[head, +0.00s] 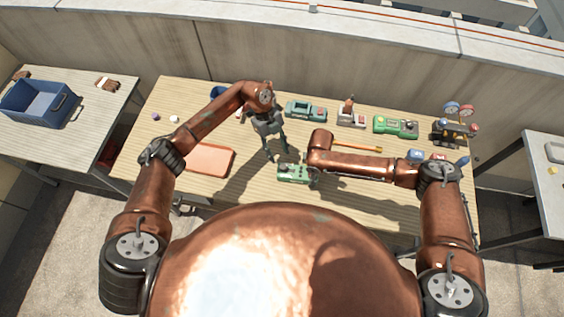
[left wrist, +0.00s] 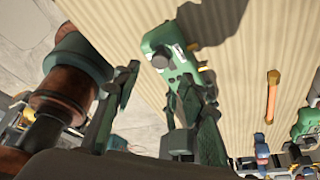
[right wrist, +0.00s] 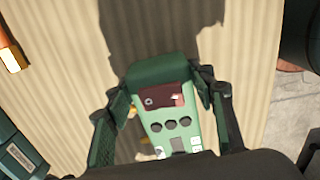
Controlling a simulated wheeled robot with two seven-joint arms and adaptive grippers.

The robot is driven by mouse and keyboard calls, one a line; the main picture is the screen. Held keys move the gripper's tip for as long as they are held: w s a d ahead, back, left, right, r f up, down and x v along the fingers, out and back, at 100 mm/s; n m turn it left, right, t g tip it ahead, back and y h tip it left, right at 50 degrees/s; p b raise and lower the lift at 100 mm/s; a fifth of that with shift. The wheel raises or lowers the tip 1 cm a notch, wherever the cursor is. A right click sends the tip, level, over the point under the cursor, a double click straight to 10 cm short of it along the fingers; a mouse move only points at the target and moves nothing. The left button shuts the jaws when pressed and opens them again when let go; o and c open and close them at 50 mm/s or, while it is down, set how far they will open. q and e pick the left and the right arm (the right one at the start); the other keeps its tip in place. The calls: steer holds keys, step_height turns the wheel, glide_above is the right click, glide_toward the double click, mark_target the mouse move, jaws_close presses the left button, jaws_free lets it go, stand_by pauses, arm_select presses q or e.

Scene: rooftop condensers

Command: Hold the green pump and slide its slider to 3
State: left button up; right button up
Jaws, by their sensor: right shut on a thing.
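The green pump (head: 293,173) lies on the near middle part of the wooden table. My right gripper (head: 314,175) is shut on its body. In the right wrist view the pump (right wrist: 168,125) sits between the two fingers (right wrist: 160,92), showing a dark red panel, round dark knobs and pale keys. My left gripper (head: 269,157) points down just behind and left of the pump, empty. In the left wrist view its fingers (left wrist: 158,85) stand apart, with the pump (left wrist: 172,55) beyond them. I cannot make out the slider's position or scale.
An orange tray (head: 209,160) lies left of the pump. A teal device (head: 305,110), a grey-red device (head: 351,114) and another green device (head: 395,126) stand along the back. An orange-handled bar (head: 357,147) lies behind my right forearm. A side table holds a blue crate (head: 40,103).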

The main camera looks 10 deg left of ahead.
mark_target(283, 166)
arm_select(q)
steer(key=x, duration=0.6)
steer(key=shift+f, duration=0.15)
jaws_close()
stand_by(0.5)
